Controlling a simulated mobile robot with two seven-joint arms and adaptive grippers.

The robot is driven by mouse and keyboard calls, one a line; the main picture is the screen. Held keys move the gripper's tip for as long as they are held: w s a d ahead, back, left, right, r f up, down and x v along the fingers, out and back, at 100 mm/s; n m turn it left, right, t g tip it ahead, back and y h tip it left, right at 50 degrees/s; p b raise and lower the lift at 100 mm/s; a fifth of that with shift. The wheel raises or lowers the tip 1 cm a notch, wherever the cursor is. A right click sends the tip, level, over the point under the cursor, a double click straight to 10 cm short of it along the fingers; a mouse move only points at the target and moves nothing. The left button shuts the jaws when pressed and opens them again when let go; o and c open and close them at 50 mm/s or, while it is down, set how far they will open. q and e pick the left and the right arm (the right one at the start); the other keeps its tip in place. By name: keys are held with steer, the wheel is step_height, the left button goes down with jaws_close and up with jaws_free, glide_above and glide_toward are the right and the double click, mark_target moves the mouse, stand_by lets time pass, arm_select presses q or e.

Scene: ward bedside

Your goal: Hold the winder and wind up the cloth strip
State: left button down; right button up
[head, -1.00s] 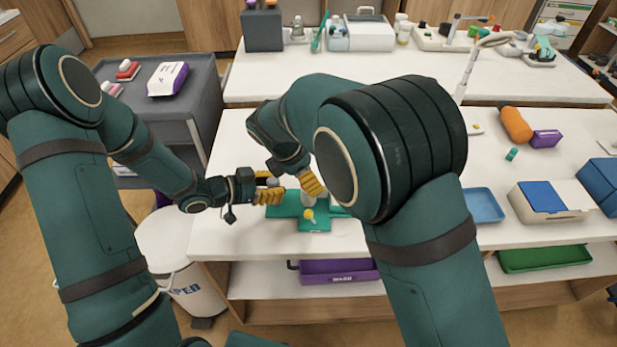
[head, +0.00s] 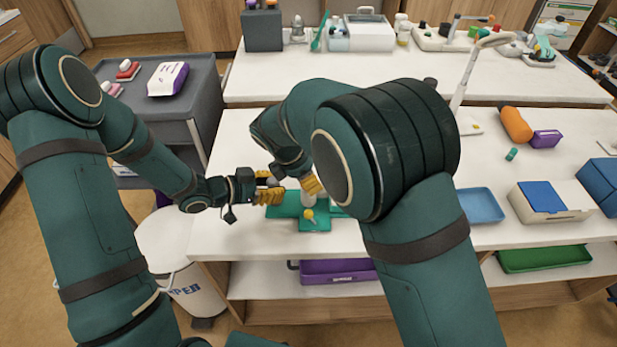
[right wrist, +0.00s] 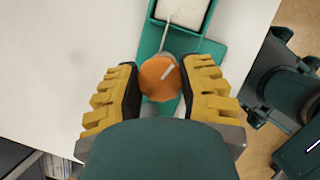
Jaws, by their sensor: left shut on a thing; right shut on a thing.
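The winder has a green base (head: 316,222) on the near white table, with a small yellow knob on it in the head view. My left gripper (head: 279,190) reaches in from the left and is shut at the winder's left side; the part it grips is mostly hidden by its fingers. My right gripper (head: 312,186) points down over the winder. In the right wrist view, its yellow fingers (right wrist: 160,74) are shut on a round orange knob (right wrist: 158,82). The white cloth strip (right wrist: 184,10) lies in a green trough beyond the knob, partly out of frame.
A blue tray (head: 480,206) and a box with a blue lid (head: 552,201) stand to the right. An orange roll (head: 516,124) lies farther back. A purple bin (head: 338,271) sits on the shelf below. A white bucket (head: 190,290) stands at the lower left.

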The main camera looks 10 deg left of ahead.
steer(key=shift+m, duration=0.3)
steer(key=m+g, duration=0.1)
steer(key=m, duration=0.1)
steer(key=m+g+h, duration=0.1)
steer(key=m, duration=0.2)
steer(key=shift+f, duration=0.15)
steer(key=m+g, duration=0.2)
steer(key=m, duration=0.3)
steer(key=shift+d+m, duration=0.1)
steer(key=shift+m, duration=0.3)
steer(key=m+g, duration=0.1)
steer(key=m, duration=0.1)
steer(key=m+g+y, duration=0.1)
steer(key=m, duration=0.4)
steer(key=m+g+y, duration=0.1)
steer(key=m, duration=0.2)
steer(key=shift+y, duration=0.3)
steer(key=shift+m, duration=0.3)
steer(key=o, duration=1.2)
